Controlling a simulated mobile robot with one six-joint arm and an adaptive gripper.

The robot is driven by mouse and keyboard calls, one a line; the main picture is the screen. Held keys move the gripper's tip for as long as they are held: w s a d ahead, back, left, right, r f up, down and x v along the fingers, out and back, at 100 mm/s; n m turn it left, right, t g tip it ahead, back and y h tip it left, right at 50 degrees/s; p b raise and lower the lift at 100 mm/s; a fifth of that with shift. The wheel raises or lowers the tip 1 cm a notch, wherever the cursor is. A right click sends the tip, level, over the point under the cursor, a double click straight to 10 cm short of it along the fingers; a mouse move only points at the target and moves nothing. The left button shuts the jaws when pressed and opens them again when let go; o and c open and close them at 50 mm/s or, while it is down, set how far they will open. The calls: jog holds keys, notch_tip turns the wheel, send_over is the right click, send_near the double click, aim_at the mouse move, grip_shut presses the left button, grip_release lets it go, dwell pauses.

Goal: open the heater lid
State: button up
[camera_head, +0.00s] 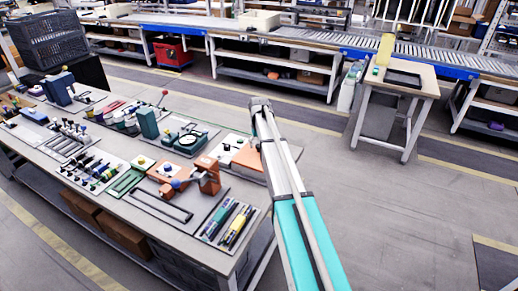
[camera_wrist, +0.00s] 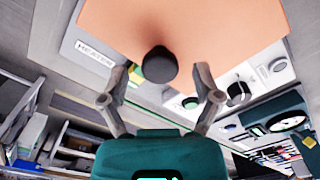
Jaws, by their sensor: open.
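The heater's orange lid (camera_wrist: 215,22) fills the top of the wrist view, with a round black knob (camera_wrist: 158,64) on it. A grey panel (camera_wrist: 82,32) with a heater label lies beside the lid. My gripper (camera_wrist: 160,82) is open, with one finger on each side of the knob; I cannot tell whether either finger touches it. In the head view the orange lid (camera_head: 247,156) lies flat at the right end of the workbench, partly hidden by my arm. My gripper is hidden behind my arm there.
The workbench (camera_head: 150,228) holds several tool stations, including an orange fixture (camera_head: 209,175) and a tray of screwdrivers (camera_head: 231,224) near the lid. In the wrist view a white panel with a black dial (camera_wrist: 238,93) sits right of the fingers. The floor right of the bench is clear.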

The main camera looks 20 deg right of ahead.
jog(key=shift+f, duration=0.25)
grip_shut()
dwell(0.4)
